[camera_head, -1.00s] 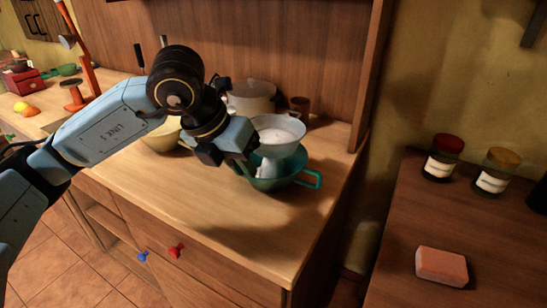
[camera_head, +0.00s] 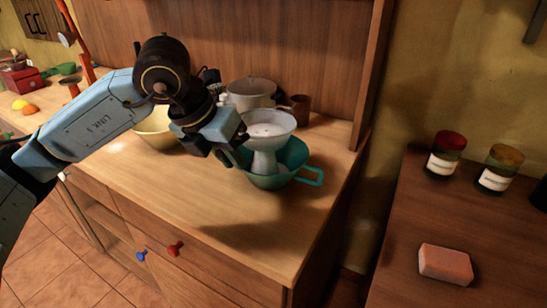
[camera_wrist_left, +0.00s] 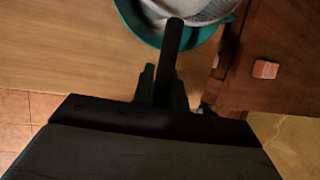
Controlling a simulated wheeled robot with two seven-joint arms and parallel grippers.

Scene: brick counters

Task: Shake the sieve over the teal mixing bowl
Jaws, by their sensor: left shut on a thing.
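The white sieve (camera_head: 270,124) is held above the teal mixing bowl (camera_head: 268,182), apart from its rim. A pale column (camera_head: 264,162) spans from the sieve's underside down into the bowl; it looks like falling powder. My left gripper (camera_head: 232,150) is shut on the sieve's handle at the bowl's left. In the left wrist view the dark handle (camera_wrist_left: 172,45) runs up from between the fingers (camera_wrist_left: 163,90) to the sieve (camera_wrist_left: 200,10), over the teal bowl (camera_wrist_left: 135,25). The bowl's inside is partly hidden. My right gripper is not in view.
A yellow bowl (camera_head: 158,134) stands behind my left wrist. A pale lidded pot (camera_head: 250,93) and a brown cup (camera_head: 300,107) stand behind the sieve. The counter front (camera_head: 210,210) is clear. Two jars (camera_head: 446,153) and a pink block (camera_head: 445,264) are on the right counter.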

